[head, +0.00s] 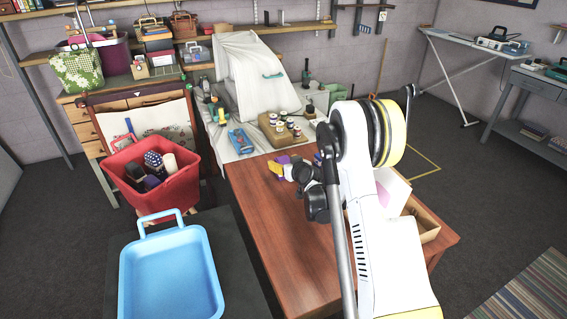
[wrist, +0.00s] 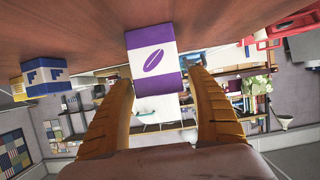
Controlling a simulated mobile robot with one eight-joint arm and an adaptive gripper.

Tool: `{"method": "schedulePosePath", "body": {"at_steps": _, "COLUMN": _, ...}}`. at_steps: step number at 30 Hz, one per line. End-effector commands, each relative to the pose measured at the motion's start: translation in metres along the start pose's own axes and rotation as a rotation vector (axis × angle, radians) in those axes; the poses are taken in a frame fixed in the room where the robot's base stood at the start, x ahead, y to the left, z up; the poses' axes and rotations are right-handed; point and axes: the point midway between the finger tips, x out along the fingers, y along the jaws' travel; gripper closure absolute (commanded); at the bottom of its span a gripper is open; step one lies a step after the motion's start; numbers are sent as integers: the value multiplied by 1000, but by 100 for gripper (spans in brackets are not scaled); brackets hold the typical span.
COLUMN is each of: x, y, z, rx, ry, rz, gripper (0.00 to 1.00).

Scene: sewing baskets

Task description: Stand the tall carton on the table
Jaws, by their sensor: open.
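A white carton with a purple band and an oval bean mark (wrist: 153,62) is in the middle of the wrist view, which shows the room upside down. My gripper (wrist: 160,95) is open, with one tan finger on each side of the carton. A gap shows beside each finger. I cannot tell whether the carton stands or lies. In the head view my arm hides the gripper. Small purple, white and yellow shapes (head: 283,161) lie beside the arm on the wooden table (head: 262,212).
A blue-and-yellow carton (wrist: 45,76) is off to the left in the wrist view. A red basket (head: 150,205) and a blue tray (head: 205,275) stand left. The table's front left is clear.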

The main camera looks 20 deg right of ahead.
Motion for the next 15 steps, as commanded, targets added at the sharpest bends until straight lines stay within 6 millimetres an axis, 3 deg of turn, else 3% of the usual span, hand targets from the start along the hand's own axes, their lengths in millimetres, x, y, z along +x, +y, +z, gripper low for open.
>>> {"method": "schedulePosePath", "body": {"at_steps": 5, "x": -12, "y": 0, "z": -5, "rx": 0, "ry": 0, "rz": 0, "gripper": 33}}
{"method": "schedulePosePath", "body": {"at_steps": 15, "x": -87, "y": 0, "z": -6, "rx": 0, "ry": 0, "rz": 1, "gripper": 33}}
